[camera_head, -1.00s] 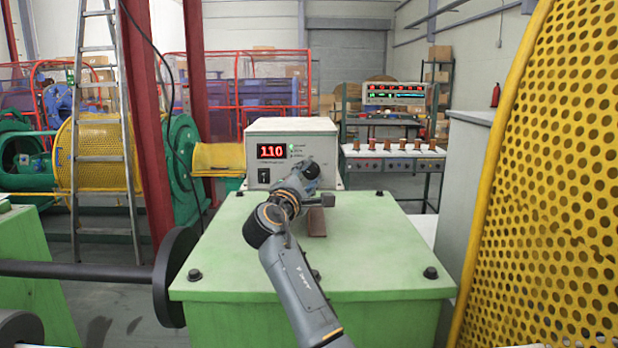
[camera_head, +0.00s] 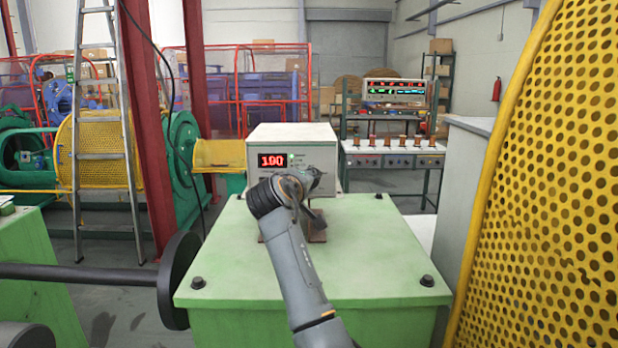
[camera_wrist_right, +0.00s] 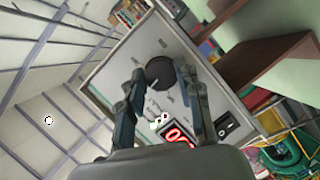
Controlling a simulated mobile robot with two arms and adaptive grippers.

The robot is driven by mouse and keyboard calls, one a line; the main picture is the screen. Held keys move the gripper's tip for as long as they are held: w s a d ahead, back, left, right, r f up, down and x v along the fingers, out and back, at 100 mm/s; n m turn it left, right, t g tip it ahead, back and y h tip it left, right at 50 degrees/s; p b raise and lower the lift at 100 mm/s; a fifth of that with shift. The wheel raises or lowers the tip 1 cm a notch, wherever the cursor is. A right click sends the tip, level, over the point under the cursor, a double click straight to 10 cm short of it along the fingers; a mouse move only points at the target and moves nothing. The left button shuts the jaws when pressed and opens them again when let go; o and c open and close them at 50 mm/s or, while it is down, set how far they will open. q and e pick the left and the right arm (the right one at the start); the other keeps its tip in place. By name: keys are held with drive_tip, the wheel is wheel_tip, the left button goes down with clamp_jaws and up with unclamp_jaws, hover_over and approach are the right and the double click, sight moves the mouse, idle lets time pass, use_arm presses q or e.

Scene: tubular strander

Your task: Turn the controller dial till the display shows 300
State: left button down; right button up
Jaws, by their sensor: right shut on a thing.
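The controller (camera_head: 318,140) is a light box at the back of the green cabinet top, and its red display (camera_head: 272,160) reads 190. In the right wrist view the box front is tilted, with the display (camera_wrist_right: 178,138) partly cut off by my wrist. The black round dial (camera_wrist_right: 160,70) sits between the fingers of my right gripper (camera_wrist_right: 160,76), which is shut on it. In the head view my own right arm hides the dial and most of the gripper. My left gripper is not in view.
The green cabinet top (camera_head: 230,265) has bolts at its corners and is otherwise mostly clear. A yellow perforated guard (camera_head: 550,190) rises close on the right. A black rocker switch (camera_wrist_right: 227,126) sits beside the display. A ladder (camera_head: 108,130) stands at the left.

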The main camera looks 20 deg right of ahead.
drive_tip(key=shift+s+d+r+m+t+y+p, duration=0.1)
drive_tip(key=shift+m+t+y+p, duration=0.05)
drive_tip(key=shift+m+y+p, duration=1.3)
drive_tip(key=shift+w+d+f+m+t+y+p, duration=0.15)
drive_tip(key=shift+m+y+p, duration=0.75)
drive_tip(key=shift+m, duration=1.05)
drive_tip(key=shift+s+d+r+m+t+y+p, duration=0.15)
drive_tip(key=shift+m+y+p, duration=0.8)
drive_tip(key=shift+m+p, duration=0.6)
drive_tip(key=shift+m, duration=0.25)
drive_tip(key=o, duration=1.1)
drive_tip(key=shift+o, duration=0.2)
